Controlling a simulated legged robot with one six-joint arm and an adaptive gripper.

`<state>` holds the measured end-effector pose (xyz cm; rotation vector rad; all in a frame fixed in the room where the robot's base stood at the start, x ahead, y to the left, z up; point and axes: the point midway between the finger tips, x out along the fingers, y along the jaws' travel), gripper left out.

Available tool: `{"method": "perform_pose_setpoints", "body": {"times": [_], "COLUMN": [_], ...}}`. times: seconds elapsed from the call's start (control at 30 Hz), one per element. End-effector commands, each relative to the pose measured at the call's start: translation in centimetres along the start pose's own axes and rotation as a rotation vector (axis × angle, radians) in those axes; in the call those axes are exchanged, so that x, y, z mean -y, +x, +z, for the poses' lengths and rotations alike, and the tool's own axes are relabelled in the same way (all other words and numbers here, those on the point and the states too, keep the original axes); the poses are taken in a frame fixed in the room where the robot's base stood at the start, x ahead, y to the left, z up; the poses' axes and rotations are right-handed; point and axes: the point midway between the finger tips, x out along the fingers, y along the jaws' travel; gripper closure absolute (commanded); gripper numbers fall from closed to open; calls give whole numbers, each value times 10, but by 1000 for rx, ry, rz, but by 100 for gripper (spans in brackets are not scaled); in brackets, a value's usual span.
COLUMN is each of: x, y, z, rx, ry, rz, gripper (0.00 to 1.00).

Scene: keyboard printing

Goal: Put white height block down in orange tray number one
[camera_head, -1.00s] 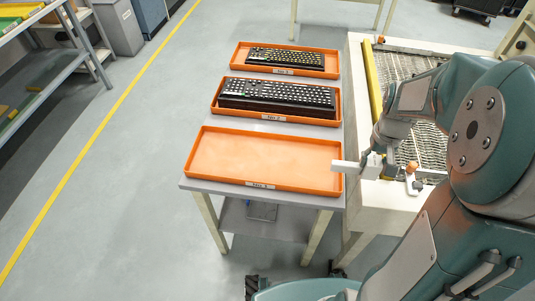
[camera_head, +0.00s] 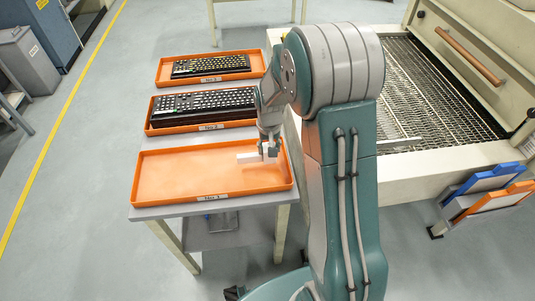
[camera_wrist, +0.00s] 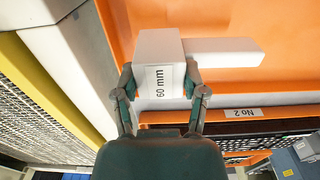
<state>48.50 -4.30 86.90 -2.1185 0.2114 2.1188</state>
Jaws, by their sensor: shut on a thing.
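My gripper (camera_head: 268,152) is shut on the white height block (camera_head: 248,158) over the right end of the nearest orange tray (camera_head: 205,196), which is empty. In the wrist view, both fingers of my gripper (camera_wrist: 160,84) clasp the block (camera_wrist: 160,50). The block is marked "60 mm", and a flat white bar sticks out to its right. The orange tray (camera_wrist: 285,45) lies beneath it. I cannot tell whether the block touches the tray floor. The nearest tray's own label is too small to read.
The middle tray (camera_head: 149,128), labelled "No 2" in the wrist view, and the far tray (camera_head: 160,75) each hold a black keyboard. A pale machine with a mesh bed (camera_head: 425,90) stands on the right, close to the trays. Blue and orange panels hang at the far right.

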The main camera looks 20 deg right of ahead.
Motion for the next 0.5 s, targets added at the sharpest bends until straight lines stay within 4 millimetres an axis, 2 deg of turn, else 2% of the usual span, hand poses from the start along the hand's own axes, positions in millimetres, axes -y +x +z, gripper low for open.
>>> {"method": "perform_pose_setpoints", "body": {"times": [0.1, 0.3, 0.5], "x": [6, 4, 4], "y": [9, 37, 37], "z": [-4, -3, -4], "rx": [1, 2, -1], "ry": [-2, -1, -1], "rz": [0, 0, 0], "gripper": [100, 100, 100]}}
